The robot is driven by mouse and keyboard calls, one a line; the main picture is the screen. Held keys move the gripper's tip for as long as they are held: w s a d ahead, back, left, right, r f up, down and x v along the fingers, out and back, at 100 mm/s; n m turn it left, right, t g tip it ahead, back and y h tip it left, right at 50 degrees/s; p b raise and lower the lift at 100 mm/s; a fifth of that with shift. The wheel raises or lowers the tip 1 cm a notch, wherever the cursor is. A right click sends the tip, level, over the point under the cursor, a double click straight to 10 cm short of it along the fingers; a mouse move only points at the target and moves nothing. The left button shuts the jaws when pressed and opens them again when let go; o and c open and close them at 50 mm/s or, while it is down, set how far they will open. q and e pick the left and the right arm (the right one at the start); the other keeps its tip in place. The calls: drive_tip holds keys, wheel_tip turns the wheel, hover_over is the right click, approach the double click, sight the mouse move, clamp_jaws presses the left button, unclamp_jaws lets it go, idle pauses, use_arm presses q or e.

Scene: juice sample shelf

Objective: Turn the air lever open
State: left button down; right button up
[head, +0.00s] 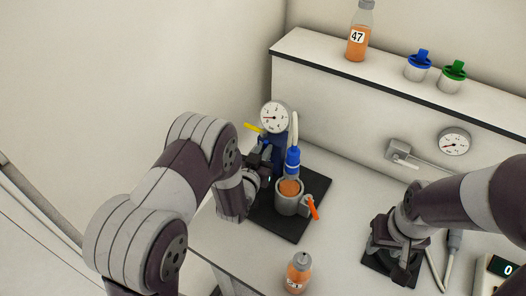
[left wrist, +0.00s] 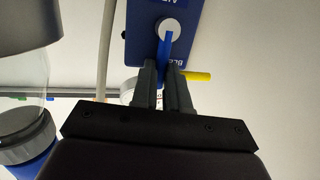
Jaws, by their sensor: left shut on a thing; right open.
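In the left wrist view a blue lever (left wrist: 166,48) hangs from a round grey hub (left wrist: 168,28) on a dark blue block (left wrist: 137,40). Lettering on the block is partly cut off and seems to read AIR near the top. My left gripper (left wrist: 166,82) is shut on the blue lever, with a finger on each side. In the head view the left gripper (head: 266,168) is at the blue block (head: 280,146) below a round gauge (head: 274,117); my arm hides the lever there. My right gripper (head: 396,257) is open, low over a dark mat at the right.
A yellow lever (left wrist: 196,76) sticks out beside the left fingers. A grey cup (head: 289,203) with orange liquid and an orange handle (head: 314,207) stands on a black mat (head: 275,228). A small bottle (head: 298,274) stands in front. The shelf behind holds bottle 47 (head: 358,42) and two capped jars.

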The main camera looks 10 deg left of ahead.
use_arm(q)
drive_tip(key=c, duration=1.1)
unclamp_jaws()
drive_tip(key=shift+s, duration=0.1)
drive_tip(key=s, duration=0.4)
drive_tip(key=s+a+r+b, duration=0.1)
drive_tip(key=s, duration=0.3)
drive_tip(key=s+a+b, duration=0.1)
drive_tip(key=s, duration=0.3)
drive_tip(key=shift+s+r, duration=0.2)
drive_tip(key=shift+r, duration=0.15)
